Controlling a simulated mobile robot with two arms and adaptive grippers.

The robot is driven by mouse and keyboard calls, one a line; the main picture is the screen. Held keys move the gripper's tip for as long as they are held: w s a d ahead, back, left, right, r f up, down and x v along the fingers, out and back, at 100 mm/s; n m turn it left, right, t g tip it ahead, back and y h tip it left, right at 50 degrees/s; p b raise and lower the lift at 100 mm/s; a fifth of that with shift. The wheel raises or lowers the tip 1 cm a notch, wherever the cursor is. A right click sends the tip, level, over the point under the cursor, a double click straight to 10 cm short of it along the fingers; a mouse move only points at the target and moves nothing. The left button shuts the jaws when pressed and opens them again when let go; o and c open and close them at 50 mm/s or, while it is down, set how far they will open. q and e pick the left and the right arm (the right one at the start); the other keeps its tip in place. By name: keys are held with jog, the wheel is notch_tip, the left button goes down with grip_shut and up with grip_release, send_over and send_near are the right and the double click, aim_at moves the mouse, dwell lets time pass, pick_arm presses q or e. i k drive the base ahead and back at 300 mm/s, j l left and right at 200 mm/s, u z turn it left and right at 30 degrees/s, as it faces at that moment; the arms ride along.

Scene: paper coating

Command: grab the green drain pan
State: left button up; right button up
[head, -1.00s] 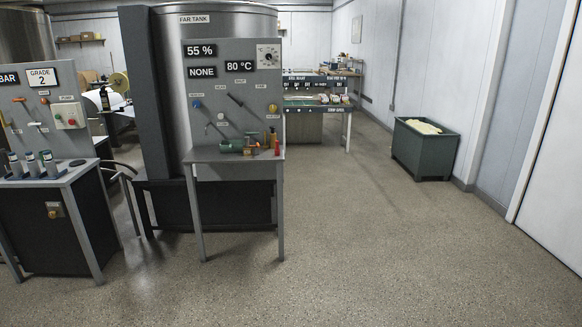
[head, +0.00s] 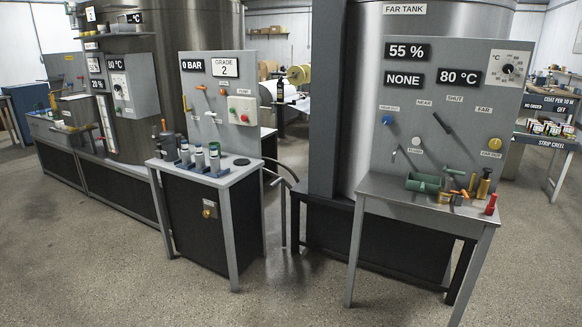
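A green object (head: 423,183) lies on the small grey table (head: 385,191) below the FAR TANK panel. It looks like a rounded, cylinder-like body, and I cannot tell whether it is the drain pan. Brass-coloured fittings, other small green parts and a red piece (head: 491,205) lie to its right on the same table. No other green pan shows clearly. Neither of my grippers is in view.
A grey stand (head: 232,176) with several small bottles is left of the table. The FAR TANK panel (head: 437,120) carries levers and readouts. A long bench lines the left side. Open floor (head: 300,300) lies in front.

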aim_at(423, 186)
jog(key=i+z, duration=0.15)
jog(key=i, duration=0.35)
jog(key=i+z, duration=0.15)
jog(key=i, duration=0.35)
jog(key=i+j+z, duration=0.15)
jog(key=i, duration=0.3)
jog(key=i+j+z, duration=0.15)
jog(key=i, duration=0.35)
